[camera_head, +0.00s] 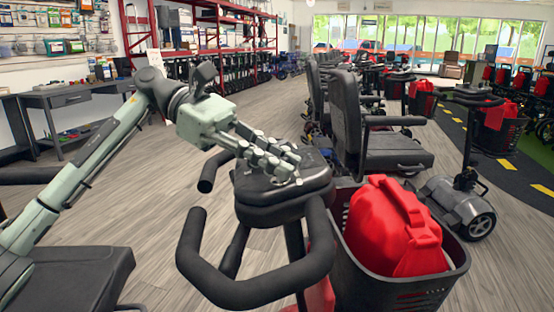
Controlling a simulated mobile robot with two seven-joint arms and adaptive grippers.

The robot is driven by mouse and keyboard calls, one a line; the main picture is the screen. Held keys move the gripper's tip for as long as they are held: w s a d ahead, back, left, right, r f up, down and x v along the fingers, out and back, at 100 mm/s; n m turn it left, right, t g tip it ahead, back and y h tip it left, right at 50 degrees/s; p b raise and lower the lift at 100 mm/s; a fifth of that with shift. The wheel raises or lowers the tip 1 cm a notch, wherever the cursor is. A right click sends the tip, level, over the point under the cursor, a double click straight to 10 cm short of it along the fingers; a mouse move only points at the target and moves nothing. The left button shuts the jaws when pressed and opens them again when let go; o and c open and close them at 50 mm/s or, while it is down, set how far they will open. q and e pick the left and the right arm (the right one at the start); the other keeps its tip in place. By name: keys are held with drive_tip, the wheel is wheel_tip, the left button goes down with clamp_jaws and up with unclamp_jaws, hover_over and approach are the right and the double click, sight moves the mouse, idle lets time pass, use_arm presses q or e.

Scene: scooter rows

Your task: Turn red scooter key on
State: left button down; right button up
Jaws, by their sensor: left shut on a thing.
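The scooter's black tiller console (258,212) stands in the middle of the camera_head view, with dark loop handlebars (255,290) in front of it. Some red bodywork (320,292) shows low beside the tiller. My left gripper (284,172) comes in from the left and reaches over the top of the console. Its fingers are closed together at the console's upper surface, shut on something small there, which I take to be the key. The fingers hide the key, so I cannot see which way it is turned. My right gripper is not in view.
A black basket (400,293) holding a red bag (395,232) sits just right of the tiller. A black seat (75,282) is at the lower left. Other scooters with dark seats (347,120) stand behind to the right.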

use_arm(q)
drive_tip(key=c, duration=1.5)
unclamp_jaws()
drive_tip(key=shift+c, duration=0.2)
drive_tip(key=v, duration=1.2)
drive_tip(key=shift+s, duration=0.1)
